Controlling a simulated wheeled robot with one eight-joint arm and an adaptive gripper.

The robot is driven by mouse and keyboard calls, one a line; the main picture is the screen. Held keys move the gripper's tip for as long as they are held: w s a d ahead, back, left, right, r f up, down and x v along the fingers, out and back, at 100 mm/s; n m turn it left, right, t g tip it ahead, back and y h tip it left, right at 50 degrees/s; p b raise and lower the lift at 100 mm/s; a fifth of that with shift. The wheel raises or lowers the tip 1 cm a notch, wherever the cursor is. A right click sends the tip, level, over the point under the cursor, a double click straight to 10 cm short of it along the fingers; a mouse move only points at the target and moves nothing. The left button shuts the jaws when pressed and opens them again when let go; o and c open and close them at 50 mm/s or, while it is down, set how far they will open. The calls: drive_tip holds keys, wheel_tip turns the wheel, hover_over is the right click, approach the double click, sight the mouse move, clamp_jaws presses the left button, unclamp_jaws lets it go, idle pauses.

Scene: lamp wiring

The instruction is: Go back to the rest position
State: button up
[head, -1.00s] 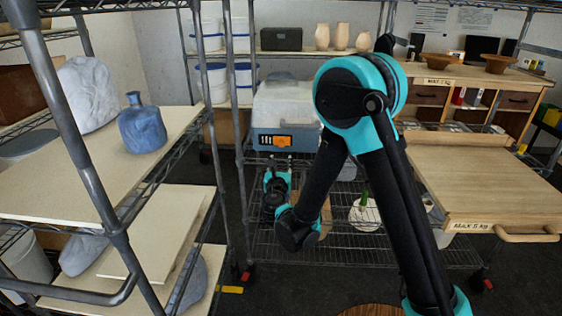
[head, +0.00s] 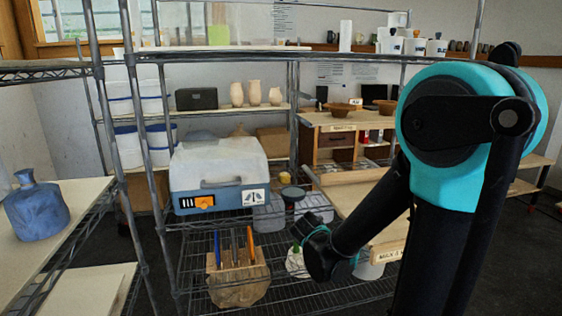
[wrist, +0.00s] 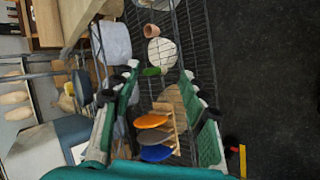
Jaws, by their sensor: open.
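My gripper (wrist: 160,76) shows in the wrist view with its two green-padded fingers spread wide and nothing between the tips. A wooden block (wrist: 180,108) with tools in it lies beyond and between the fingers in the wrist view, apart from them. In the head view my forearm reaches down and left, and its bent end is in front of the wire shelf, right of the same wooden block (head: 238,285). The gripper fingers are mostly hidden there behind my own wrist.
A blue-grey case (head: 218,170) with an orange panel stands on the wire rack, above the wooden block. A blue bottle (head: 36,208) stands on the left shelf. Rack posts stand close on the left. A wooden bench (head: 345,195) is at the right.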

drive_tip(key=s+d+f+m+g+y, duration=0.1)
drive_tip(key=s+d+f+m+g, duration=0.1)
drive_tip(key=s+m, duration=0.5)
drive_tip(key=s+d+f+m+g+y, duration=0.2)
drive_tip(key=s+m, duration=0.5)
drive_tip(key=s, duration=0.4)
drive_tip(key=shift+d+f+g, duration=0.3)
drive_tip(key=shift+d+f, duration=0.35)
drive_tip(key=shift+d, duration=0.3)
